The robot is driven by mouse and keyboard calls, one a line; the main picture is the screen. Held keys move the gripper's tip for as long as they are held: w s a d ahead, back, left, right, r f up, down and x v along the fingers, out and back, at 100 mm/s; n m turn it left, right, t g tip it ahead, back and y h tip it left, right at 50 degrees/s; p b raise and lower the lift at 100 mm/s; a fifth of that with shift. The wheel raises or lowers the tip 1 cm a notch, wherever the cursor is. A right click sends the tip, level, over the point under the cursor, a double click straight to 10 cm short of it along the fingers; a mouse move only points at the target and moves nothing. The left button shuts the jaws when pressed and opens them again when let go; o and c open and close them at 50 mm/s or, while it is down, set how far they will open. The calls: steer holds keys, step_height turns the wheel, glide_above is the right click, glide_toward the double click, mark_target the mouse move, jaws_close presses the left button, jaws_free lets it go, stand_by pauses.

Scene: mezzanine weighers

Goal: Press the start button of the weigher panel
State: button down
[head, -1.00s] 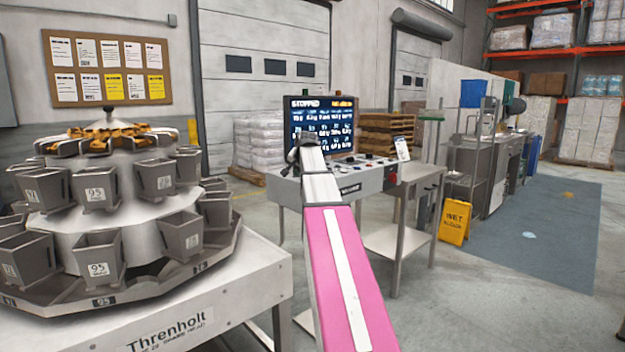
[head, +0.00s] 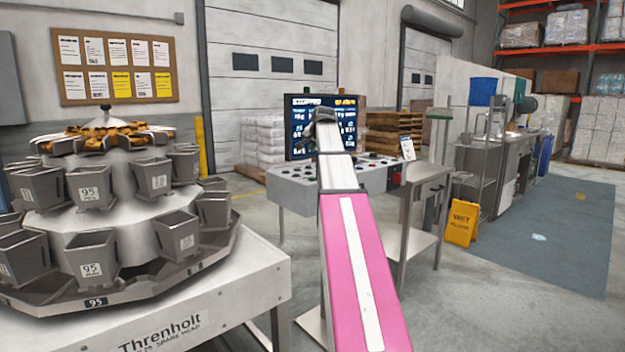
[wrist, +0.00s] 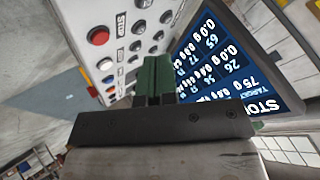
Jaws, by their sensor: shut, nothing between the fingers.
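The weigher panel (head: 290,195) is a pale grey console on legs in the middle of the head view, with a row of small buttons along its top. Its dark screen (head: 347,115) stands behind, and part of it reads as STOP in the wrist view (wrist: 240,55). My gripper (head: 322,116) is shut and empty, in front of the screen and above the console top. In the wrist view its dark green fingers (wrist: 153,80) point at the console among the buttons. A red button (wrist: 98,36) and several black buttons lie there. I cannot tell which is the start button, or whether the fingers touch anything.
A weigher carousel with grey buckets (head: 92,186) stands on a table (head: 215,310) at left. A steel side table (head: 425,185) adjoins the panel at right. A yellow wet-floor sign (head: 462,222) stands beyond it.

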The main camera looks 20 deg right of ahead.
steer(key=shift+f, duration=4.35)
steer(key=shift+f, duration=0.2)
steer(key=shift+f, duration=0.2)
steer(key=shift+f, duration=0.4)
steer(key=shift+r, duration=0.85)
steer(key=shift+r, duration=2.5)
